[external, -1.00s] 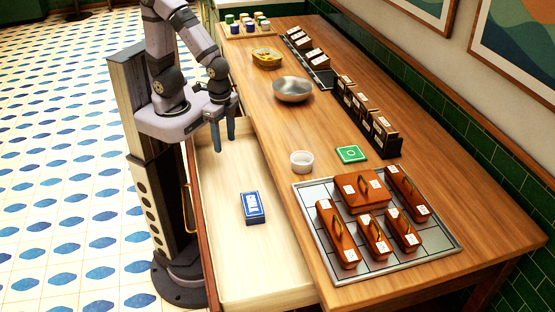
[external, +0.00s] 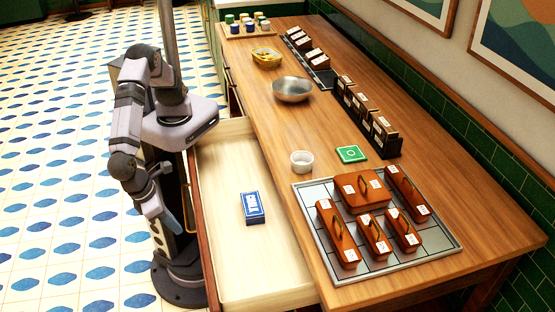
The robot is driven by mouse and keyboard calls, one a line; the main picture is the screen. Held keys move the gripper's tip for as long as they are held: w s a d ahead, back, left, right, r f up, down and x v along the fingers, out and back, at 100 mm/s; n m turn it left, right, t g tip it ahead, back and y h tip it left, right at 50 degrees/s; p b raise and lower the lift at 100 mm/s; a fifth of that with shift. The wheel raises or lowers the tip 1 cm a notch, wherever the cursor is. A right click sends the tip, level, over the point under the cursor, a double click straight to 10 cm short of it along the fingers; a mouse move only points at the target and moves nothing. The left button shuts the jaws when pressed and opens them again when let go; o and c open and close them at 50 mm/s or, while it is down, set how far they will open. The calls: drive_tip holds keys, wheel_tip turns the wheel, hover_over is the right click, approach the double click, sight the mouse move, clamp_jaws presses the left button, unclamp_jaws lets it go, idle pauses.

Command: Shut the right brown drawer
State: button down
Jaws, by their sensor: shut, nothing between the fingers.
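The brown drawer (external: 225,175) under the counter is pulled far out to the left, its pale inside showing. A blue box (external: 253,208) lies in it. The drawer's reddish-brown front edge (external: 208,262) faces left, towards my column. My gripper (external: 177,224) points down outside the drawer, just left of its front, with its fingers shut and empty. Whether the fingers touch the drawer front or its handle I cannot tell, since my arm and column hide part of that front.
On the wooden counter (external: 245,80) stand a tray (external: 325,268) of brown lidded boxes, a white cup (external: 301,161), a green tile (external: 351,154), a metal bowl (external: 292,89) and black racks. The tiled floor (external: 70,200) at left is free.

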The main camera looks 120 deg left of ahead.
drive_tip(key=s+d+m, duration=0.2)
drive_tip(key=d, duration=0.2)
drive_tip(key=w+a+f+p, duration=0.3)
drive_tip(key=w+a+f, duration=0.2)
drive_tip(key=f, duration=0.5)
drive_tip(key=shift+w+a+t, duration=0.3)
drive_tip(key=shift+a, duration=0.2)
drive_tip(key=shift+f, duration=0.1)
drive_tip(key=w+a+p, duration=0.2)
drive_tip(key=w+a, duration=1.8)
drive_tip(key=shift+w+a, duration=0.3)
